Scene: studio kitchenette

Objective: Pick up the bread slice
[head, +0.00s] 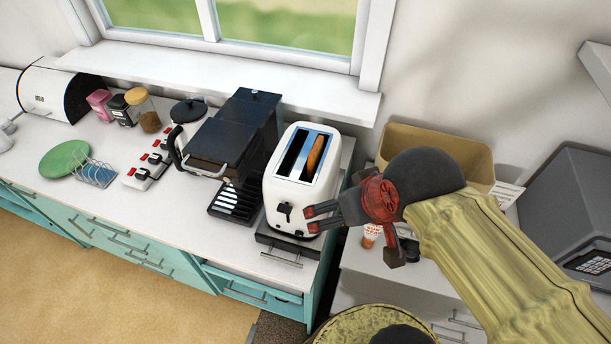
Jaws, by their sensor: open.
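The bread slice (316,153) is brown and stands on edge in the right slot of the white toaster (270,206). Only its upper part shows. The toaster's left slot looks dark and empty. The toaster stands near the right end of the white counter. My gripper (308,219) is open and empty, with its red and dark fingers pointing left. In the picture its fingertips overlap the lower right side of the toaster, below the bread slice. I cannot tell whether they touch the toaster.
A black coffee machine (217,143) stands just left of the toaster. A toast rack (94,173) and a green plate (63,158) lie on the left counter.

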